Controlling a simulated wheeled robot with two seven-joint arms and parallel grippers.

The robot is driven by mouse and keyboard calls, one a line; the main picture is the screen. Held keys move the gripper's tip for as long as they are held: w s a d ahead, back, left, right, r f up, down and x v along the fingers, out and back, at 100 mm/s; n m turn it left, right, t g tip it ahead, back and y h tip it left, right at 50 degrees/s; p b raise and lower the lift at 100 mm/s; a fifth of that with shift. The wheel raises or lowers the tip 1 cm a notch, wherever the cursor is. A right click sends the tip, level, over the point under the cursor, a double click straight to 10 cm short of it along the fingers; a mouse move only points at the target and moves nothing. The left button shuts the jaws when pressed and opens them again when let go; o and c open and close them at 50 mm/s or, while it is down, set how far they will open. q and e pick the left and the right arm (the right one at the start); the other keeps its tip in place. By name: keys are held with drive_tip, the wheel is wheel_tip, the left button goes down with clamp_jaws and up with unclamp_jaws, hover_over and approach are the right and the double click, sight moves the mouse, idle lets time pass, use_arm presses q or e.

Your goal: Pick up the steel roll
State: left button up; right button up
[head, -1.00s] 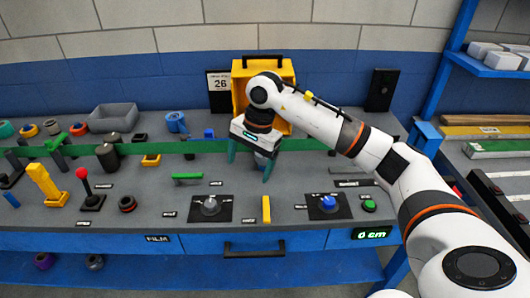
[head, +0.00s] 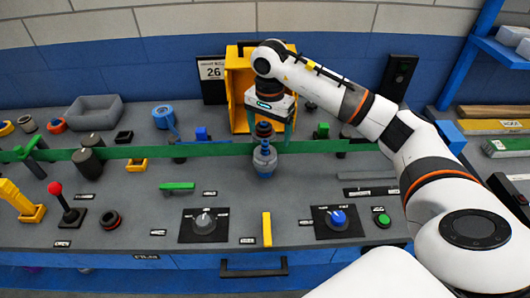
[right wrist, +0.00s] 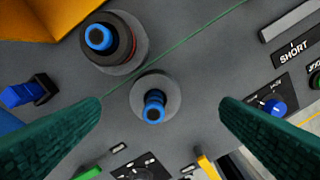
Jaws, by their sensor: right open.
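A grey spool-shaped roll with a blue core end (head: 264,160) stands on the bench just in front of the yellow box; I take it as the steel roll. In the right wrist view it is a grey disc (right wrist: 167,85) with a blue hub, between the green fingers and touching neither. A second, darker roll with dark red and black rings (right wrist: 128,45) stands behind it. My right gripper (head: 268,132) is open, empty and pointing down over the rolls; its fingers partly hide in the head view. My left gripper is out of view.
A green strip (head: 215,149) runs along the bench by the rolls. The yellow box (head: 239,88) stands behind them. Dial panels (head: 204,224), a yellow bar (head: 267,229) and a green handle (head: 177,187) lie in front. A blue block (right wrist: 22,95) is near one finger.

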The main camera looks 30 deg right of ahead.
sight(265, 154)
wheel_tip(265, 154, down, 3)
drive_tip(key=shift+s+a+f+p, duration=0.15)
drive_tip(key=shift+f+p, duration=0.05)
drive_tip(key=shift+p, duration=0.1)
drive_tip(key=shift+a+f+p, duration=0.1)
drive_tip(key=shift+f+p, duration=0.2)
drive_tip(key=shift+f, duration=0.3)
drive_tip(key=f, duration=0.1)
drive_tip(key=a+f+p, duration=0.1)
drive_tip(key=f, duration=0.1)
drive_tip(key=shift+f, duration=0.25)
drive_tip(key=shift+d+f, duration=0.15)
drive_tip(key=shift+f, duration=0.3)
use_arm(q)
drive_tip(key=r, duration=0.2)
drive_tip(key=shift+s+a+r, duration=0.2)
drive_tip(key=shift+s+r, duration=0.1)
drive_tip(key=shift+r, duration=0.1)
use_arm(e)
drive_tip(key=shift+w, duration=0.2)
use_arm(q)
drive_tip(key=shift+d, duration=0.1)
use_arm(e)
drive_tip(key=shift+c, duration=0.3)
drive_tip(key=c, duration=1.2)
drive_tip(key=shift+r, duration=0.2)
